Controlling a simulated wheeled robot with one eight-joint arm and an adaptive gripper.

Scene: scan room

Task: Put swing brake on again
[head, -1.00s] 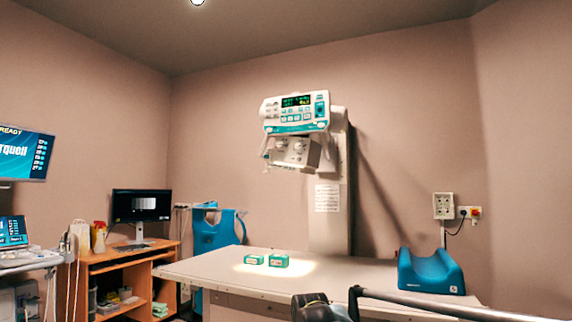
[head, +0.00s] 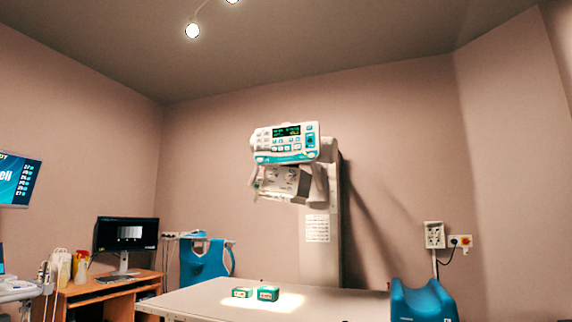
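The X-ray tube head (head: 286,165) hangs on a pale upright column (head: 320,245) behind the table. Its white and teal control panel (head: 285,143) faces me, with a lit green display and several small buttons. Which button is the swing brake is too small to read. My gripper does not show in the head view.
A pale table (head: 205,300) stands below the tube head, with two small green boxes (head: 242,292) (head: 268,293) in a bright light patch. A blue cradle-shaped support (head: 424,303) sits at its right end. A desk with a monitor (head: 126,234) is at left. A wall socket (head: 434,235) is at right.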

